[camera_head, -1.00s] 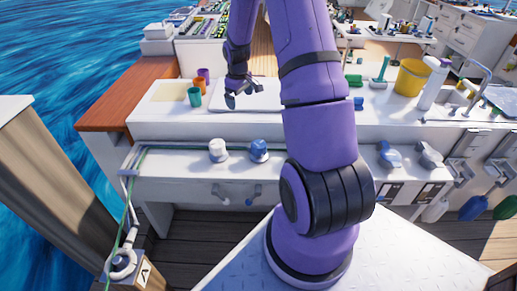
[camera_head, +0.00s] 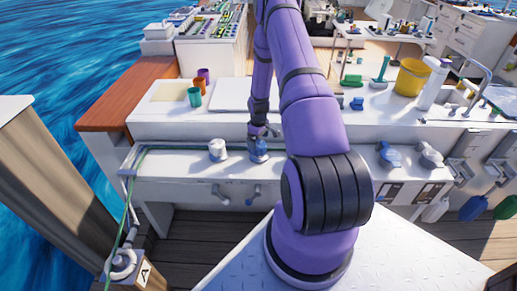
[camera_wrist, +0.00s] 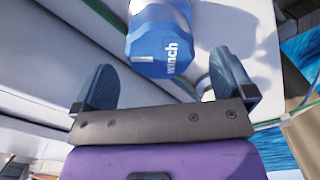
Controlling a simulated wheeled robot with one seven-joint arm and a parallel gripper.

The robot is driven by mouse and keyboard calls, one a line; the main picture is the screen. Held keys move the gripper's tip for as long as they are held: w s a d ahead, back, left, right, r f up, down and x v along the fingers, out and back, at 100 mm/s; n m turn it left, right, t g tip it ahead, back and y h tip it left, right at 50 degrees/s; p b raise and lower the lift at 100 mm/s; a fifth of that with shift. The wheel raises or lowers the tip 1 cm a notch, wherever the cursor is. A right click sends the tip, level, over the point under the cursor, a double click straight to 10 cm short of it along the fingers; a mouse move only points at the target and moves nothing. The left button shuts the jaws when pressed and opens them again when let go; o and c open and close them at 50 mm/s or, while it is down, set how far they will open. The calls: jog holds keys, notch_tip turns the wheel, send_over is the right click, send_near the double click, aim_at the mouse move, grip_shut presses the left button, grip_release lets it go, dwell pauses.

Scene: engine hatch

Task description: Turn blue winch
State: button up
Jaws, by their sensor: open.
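The blue winch (camera_head: 258,151) stands on the white ledge, right of a white winch (camera_head: 217,150). In the wrist view the blue winch (camera_wrist: 161,40) shows from close by, with the word "winch" on its side and its top end cut off by the frame edge. My gripper (camera_wrist: 160,85) is open, its two dark blue fingers spread wide and empty. The winch lies beyond the fingertips, roughly between their lines. In the head view my gripper (camera_head: 262,132) is small and right at the top of the blue winch; whether it touches cannot be told.
A green line (camera_head: 190,146) runs along the ledge behind the winches. Cups (camera_head: 195,97) and a yellow bucket (camera_head: 411,77) stand on the counter behind. More blue and grey fittings (camera_head: 389,155) sit to the right.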

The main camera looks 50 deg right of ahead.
aim_at(258, 143)
jog(key=shift+f, duration=2.65)
jog(key=c, duration=0.9)
